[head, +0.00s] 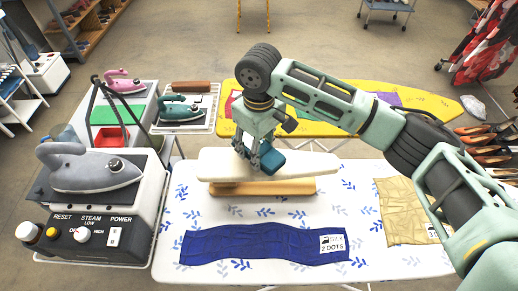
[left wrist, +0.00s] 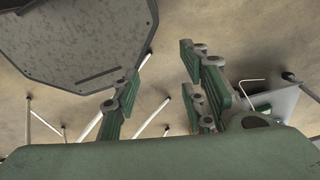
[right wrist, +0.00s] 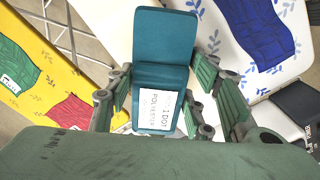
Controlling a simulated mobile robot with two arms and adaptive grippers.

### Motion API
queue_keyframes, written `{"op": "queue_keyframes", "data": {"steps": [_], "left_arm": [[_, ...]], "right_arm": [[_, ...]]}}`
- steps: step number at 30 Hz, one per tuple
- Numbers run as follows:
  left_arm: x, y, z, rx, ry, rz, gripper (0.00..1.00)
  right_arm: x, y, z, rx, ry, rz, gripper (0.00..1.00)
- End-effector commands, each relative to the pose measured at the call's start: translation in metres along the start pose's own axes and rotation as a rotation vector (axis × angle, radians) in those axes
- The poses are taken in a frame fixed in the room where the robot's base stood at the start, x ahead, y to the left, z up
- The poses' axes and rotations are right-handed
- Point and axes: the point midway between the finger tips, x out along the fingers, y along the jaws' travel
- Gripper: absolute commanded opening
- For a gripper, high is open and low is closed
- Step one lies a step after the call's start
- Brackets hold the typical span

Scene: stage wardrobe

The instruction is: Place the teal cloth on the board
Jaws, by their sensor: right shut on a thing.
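The teal cloth (right wrist: 165,55), with a white label reading "1 DOT" and "POLYESTER", is between the fingers of my right gripper (right wrist: 168,88). In the head view the cloth (head: 268,160) shows small and partly hidden under my right gripper (head: 257,155), over the middle of the small white sleeve board (head: 222,164). I cannot tell if the cloth touches it. The sleeve board has a wooden base and stands on the large white ironing board (head: 200,215) with blue leaves. My left gripper (left wrist: 160,90) is open and empty, out of the head view, with floor and stand legs beyond it.
A blue cloth (head: 262,243) labelled "2 DOTS" and a tan cloth (head: 398,208) lie on the ironing board. A grey iron (head: 95,172) sits on a steam station (head: 95,225) at left. A teal iron (head: 180,110) and a yellow board (head: 430,101) are behind.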

Motion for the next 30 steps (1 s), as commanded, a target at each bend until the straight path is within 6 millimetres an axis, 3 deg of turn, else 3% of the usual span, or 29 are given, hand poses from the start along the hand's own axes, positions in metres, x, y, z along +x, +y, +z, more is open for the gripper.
{"op": "queue_keyframes", "data": {"steps": [6, 17, 18, 24, 30], "left_arm": [[-0.013, 0.002, 0.013, -0.001, -0.023, 0.003, 0.4], [-0.013, 0.004, 0.02, -0.003, -0.033, 0.005, 0.4], [-0.013, 0.004, 0.02, -0.003, -0.032, 0.005, 0.4], [-0.013, 0.003, 0.018, -0.004, -0.029, 0.004, 0.4], [-0.012, 0.003, 0.015, -0.004, -0.024, 0.004, 0.4]], "right_arm": [[0.023, 0.0, 0.0, 0.0, -0.001, 0.0, 0.21], [0.028, 0.0, 0.0, 0.0, -0.001, 0.0, 0.21], [0.027, 0.0, 0.0, -0.001, 0.0, 0.0, 0.51], [0.027, 0.0, 0.0, 0.0, 0.0, 0.001, 0.67], [0.027, 0.0, 0.0, 0.0, 0.0, 0.001, 0.67]]}}
